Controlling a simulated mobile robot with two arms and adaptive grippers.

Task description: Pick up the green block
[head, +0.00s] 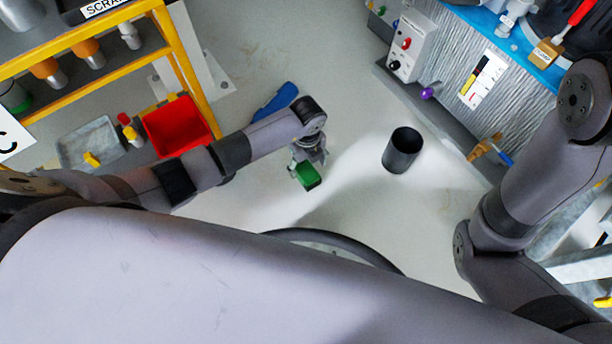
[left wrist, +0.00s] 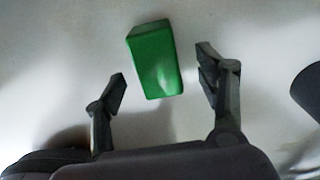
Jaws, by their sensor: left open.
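The green block (head: 307,176) lies on the pale floor near the middle of the head view. My left gripper (head: 304,160) is right at the block and covers part of its upper end. In the left wrist view, the green block (left wrist: 156,60) shows ahead of the left gripper (left wrist: 164,84). The fingers are spread wide, one on each side of the block's near end, with a gap on both sides. The gripper is open and holds nothing. My right arm is at the right, but its gripper is out of view.
A dark cylinder (head: 402,150) stands right of the block; its side also shows in the left wrist view (left wrist: 308,88). A blue object (head: 274,101) lies behind my left arm. A yellow-framed shelf with a red bin (head: 178,126) is at left. A panelled machine (head: 470,85) is at upper right.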

